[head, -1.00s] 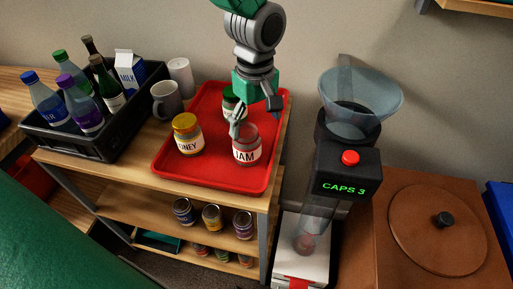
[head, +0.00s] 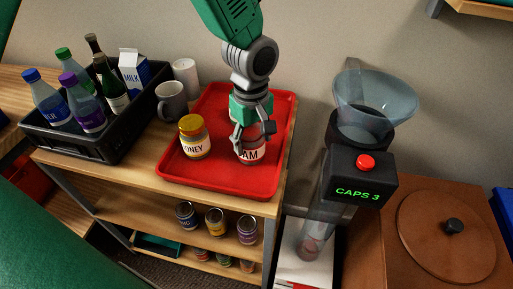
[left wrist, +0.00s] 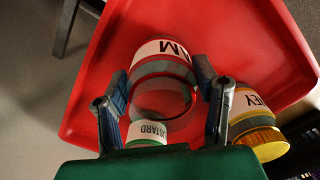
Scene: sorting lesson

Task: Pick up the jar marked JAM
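The JAM jar (head: 250,153) stands on the red tray (head: 225,186); its label partly shows below my left gripper (head: 253,137). In the left wrist view the jar (left wrist: 163,50) sits between the two fingers of the left gripper (left wrist: 163,82), one on each side; its top looks lidless. The fingers are spread wide, with only a narrow gap to the jar. The HONEY jar (head: 194,140) with a yellow lid stands to the left on the tray. A MUSTARD jar (left wrist: 147,131) with a green lid shows in the wrist view, hidden behind the gripper in the head view. My right gripper is out of view.
A black crate (head: 95,150) with several bottles and a milk carton (head: 132,70) stands left. A grey mug (head: 171,103) and a white cup (head: 186,76) are beside the tray. A funnel machine (head: 360,180) reading CAPS 3 stands right. Cans (head: 215,222) sit on the shelf below.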

